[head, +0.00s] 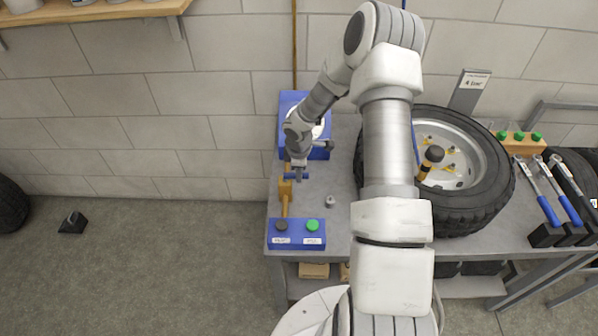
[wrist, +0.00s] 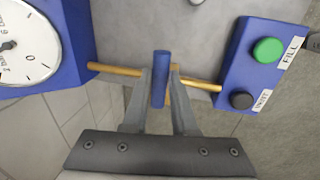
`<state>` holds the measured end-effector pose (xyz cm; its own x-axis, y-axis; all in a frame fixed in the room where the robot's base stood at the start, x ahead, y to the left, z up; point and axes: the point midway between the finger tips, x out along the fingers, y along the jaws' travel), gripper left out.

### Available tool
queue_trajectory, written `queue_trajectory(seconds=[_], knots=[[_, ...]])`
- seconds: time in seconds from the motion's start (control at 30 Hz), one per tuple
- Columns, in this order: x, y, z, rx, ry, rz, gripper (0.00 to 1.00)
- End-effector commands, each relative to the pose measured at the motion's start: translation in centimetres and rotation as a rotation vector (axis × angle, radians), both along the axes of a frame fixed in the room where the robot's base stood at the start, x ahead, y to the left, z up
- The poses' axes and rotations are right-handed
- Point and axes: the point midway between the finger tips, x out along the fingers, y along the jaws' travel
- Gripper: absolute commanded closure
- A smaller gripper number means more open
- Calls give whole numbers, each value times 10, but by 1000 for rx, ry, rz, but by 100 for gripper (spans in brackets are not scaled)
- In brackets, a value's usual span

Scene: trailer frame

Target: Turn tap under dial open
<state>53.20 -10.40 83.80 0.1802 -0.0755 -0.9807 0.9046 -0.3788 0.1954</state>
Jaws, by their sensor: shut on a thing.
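The tap is a blue bar handle (wrist: 161,78) on a thin brass pipe (wrist: 115,70). In the wrist view the handle stands between my fingertips and lies crosswise to the pipe. My gripper (wrist: 160,75) is shut on the handle, one finger on each side. In the head view the gripper (head: 298,172) points down at the blue handle (head: 290,177) and partly hides it. The dial (wrist: 28,45) is a white gauge on a blue box, left of the tap in the wrist view. In the head view my arm partly hides the dial's blue box (head: 288,105).
A blue button box (head: 297,240) with a green and a dark button stands at the bench's front left. A small metal part (head: 330,201) lies nearby. A tyre (head: 480,205) on a wheel fills the bench (head: 335,230) to the right. Floor on the left is mostly clear.

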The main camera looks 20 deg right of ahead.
Motion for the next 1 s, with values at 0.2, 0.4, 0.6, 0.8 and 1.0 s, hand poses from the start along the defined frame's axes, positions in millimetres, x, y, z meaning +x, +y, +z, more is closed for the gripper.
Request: queue_trajectory(seconds=[0.2, 0.4, 0.6, 0.8, 1.0], knots=[[0, 1, 0, 0, -4, -26, 100], [-2, 4, -2, -2, -6, -116, 100], [-8, 9, -3, -1, -5, -277, 100], [-13, 15, -3, -1, -5, -468, 100], [-17, 23, -3, 1, -6, -658, 100]])
